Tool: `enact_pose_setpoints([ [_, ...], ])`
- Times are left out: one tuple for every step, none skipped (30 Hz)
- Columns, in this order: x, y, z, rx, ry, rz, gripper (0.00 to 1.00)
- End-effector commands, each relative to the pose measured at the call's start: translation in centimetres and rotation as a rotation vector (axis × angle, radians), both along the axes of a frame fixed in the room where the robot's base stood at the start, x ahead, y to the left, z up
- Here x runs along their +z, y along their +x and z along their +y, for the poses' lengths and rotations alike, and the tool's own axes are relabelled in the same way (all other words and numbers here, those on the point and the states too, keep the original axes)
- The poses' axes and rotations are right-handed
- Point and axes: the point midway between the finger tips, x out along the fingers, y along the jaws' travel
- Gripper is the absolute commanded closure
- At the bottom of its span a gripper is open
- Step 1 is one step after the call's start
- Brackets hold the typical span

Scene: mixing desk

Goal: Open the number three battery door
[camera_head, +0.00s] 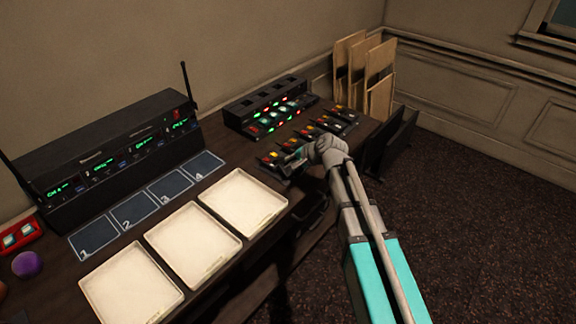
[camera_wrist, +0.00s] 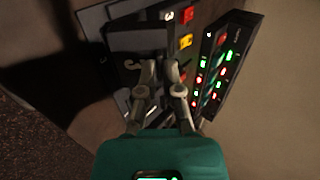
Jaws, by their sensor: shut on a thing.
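Several dark bodypack units lie in a row on the desk in the head view; the nearest, a dark unit (camera_head: 270,160), is beside my gripper (camera_head: 296,159). In the wrist view, a dark panel marked 3 (camera_wrist: 131,65), the number three battery door, is right by my fingertips (camera_wrist: 160,72). My gripper is shut on it, at its edge. The fingers hide part of the door and its unit, so I cannot tell how far the door stands open.
A charger with green and red lights (camera_head: 268,112) stands behind the units and also shows in the wrist view (camera_wrist: 218,72). Three white trays (camera_head: 243,202) lie front left. A black receiver rack (camera_head: 100,160) stands at the wall. Brown boards (camera_head: 380,75) lean beyond the desk's far end.

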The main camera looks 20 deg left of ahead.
Motion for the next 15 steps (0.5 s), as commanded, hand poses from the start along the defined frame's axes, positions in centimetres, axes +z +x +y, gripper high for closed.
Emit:
enact_pose_setpoints([
  [-0.7,-0.3,-0.4,-0.001,0.033,-0.014,1.0],
  [-0.7,-0.4,-0.5,-0.001,0.054,-0.02,1.0],
  [-0.7,-0.4,-0.7,-0.001,0.082,-0.033,1.0],
  [-0.8,-0.4,-0.8,-0.002,0.102,-0.041,1.0],
  [-0.8,-0.5,-0.9,-0.001,0.121,-0.049,1.0],
  [-0.8,-0.5,-1.0,-0.002,0.147,-0.06,1.0],
  [-0.9,-0.6,-1.1,-0.002,0.166,-0.067,1.0],
  [-0.9,-0.6,-1.2,-0.001,0.184,-0.076,1.0],
  [-0.9,-0.6,-1.3,-0.001,0.21,-0.085,1.0],
  [-1.0,-0.7,-1.4,-0.001,0.228,-0.093,1.0],
  [-1.0,-0.7,-1.6,-0.002,0.247,-0.101,1.0],
  [-1.0,-0.7,-1.7,-0.002,0.271,-0.11,1.0],
  [-1.1,-0.8,-1.8,-0.001,0.289,-0.118,1.0],
  [-1.1,-0.8,-1.8,-0.001,0.306,-0.124,1.0],
  [-1.2,-0.9,-1.9,0.0,0.33,-0.134,1.0],
])
